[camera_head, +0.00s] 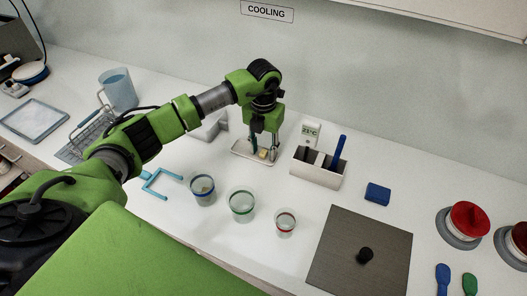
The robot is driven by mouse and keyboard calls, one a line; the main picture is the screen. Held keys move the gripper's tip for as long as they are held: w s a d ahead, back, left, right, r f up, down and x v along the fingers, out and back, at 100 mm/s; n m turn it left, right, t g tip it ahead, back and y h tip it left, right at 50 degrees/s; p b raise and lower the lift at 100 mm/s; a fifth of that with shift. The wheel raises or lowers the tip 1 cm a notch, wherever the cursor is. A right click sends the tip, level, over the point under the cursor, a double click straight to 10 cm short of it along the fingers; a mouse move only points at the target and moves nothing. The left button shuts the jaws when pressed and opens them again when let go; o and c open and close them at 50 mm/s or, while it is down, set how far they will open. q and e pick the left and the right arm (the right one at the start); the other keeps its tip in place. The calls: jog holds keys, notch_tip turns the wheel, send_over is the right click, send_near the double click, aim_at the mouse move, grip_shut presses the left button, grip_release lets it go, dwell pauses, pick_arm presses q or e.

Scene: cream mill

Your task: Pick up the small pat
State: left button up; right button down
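The small pat (263,153) is a tiny yellowish block on a shallow pale tray (240,154) below the COOLING sign. My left gripper (263,155) points down over this tray, with its fingertips close about the pat. The two fingers stand apart with a gap between them. At this size I cannot tell whether either finger touches the pat. The arm and fingers hide part of the tray. My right gripper is not in view.
A divided box (318,171) with a blue-handled tool stands right of the tray, before a 21°C display (311,133). Three cups, blue-banded (202,190), green-banded (241,204) and red-banded (285,222), stand in front. A dark board (340,255) lies front right.

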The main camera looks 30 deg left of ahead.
pick_arm(q)
jog(key=c, duration=0.8)
jog(key=shift+r, duration=0.2)
jog(key=shift+r, duration=0.25)
notch_tip(320, 180, up, 2)
jog(key=shift+r+b, duration=0.1)
jog(key=shift+b, duration=0.35)
jog(key=s+d+r+b, duration=0.4)
jog(key=s+r, duration=0.6)
jog(key=s, duration=0.3)
jog(key=shift+d, duration=0.4)
jog(key=shift+s, duration=0.1)
